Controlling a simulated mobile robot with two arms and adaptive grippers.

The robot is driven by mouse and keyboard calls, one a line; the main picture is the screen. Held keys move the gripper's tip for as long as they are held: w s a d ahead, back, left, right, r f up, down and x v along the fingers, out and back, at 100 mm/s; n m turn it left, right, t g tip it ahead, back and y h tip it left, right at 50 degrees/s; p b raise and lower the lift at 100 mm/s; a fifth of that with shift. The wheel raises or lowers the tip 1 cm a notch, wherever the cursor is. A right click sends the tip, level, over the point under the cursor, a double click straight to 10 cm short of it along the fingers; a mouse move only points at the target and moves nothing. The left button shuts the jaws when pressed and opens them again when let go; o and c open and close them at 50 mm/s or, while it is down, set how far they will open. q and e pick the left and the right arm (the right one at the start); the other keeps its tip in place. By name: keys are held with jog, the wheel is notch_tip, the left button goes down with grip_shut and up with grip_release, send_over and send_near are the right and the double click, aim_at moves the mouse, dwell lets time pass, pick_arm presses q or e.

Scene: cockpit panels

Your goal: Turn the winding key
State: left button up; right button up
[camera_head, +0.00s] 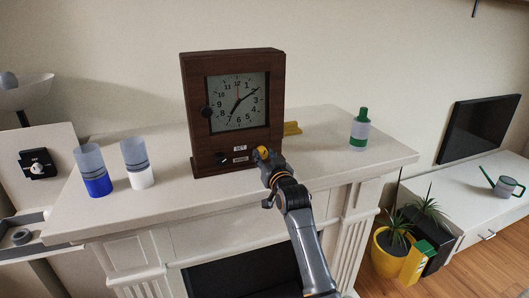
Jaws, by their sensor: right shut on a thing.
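A dark brown wooden clock (194,128) with a pale dial (240,102) stands upright on a white mantelpiece. My right gripper (265,157) is at the lower right corner of the clock's front. It is shut on a small yellow piece (262,151), which looks like the winding key. The fingers hide most of this piece, so its shape and turn angle cannot be told. A black knob (222,158) sits low on the clock's front, left of two small labels (240,154). Another dark knob (207,112) is at the dial's left edge. My left gripper is out of view.
A green-capped bottle (360,130) stands farther right. Blue (93,171) and white (137,164) containers stand left. Bare mantel top (325,145) lies between the gripper and the bottle.

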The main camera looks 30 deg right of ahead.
jog(key=m+p, duration=0.1)
jog(key=m, duration=0.1)
jog(key=m+p, duration=0.2)
jog(key=shift+r+m, duration=0.2)
jog(key=shift+m, duration=0.1)
jog(key=m+p, duration=0.3)
jog(key=m, duration=0.1)
jog(key=shift+d, duration=0.1)
jog(key=m+p, duration=0.2)
jog(key=m, duration=0.2)
jog(key=shift+m+y, duration=0.4)
jog(key=m+p, duration=0.1)
jog(key=m, duration=0.3)
jog(key=shift+f+p, duration=0.15)
jog(key=shift+p, duration=0.25)
jog(key=shift+m, duration=0.4)
jog(key=o, duration=1.1)
jog(key=shift+f, duration=0.1)
jog(key=shift+o, duration=0.2)
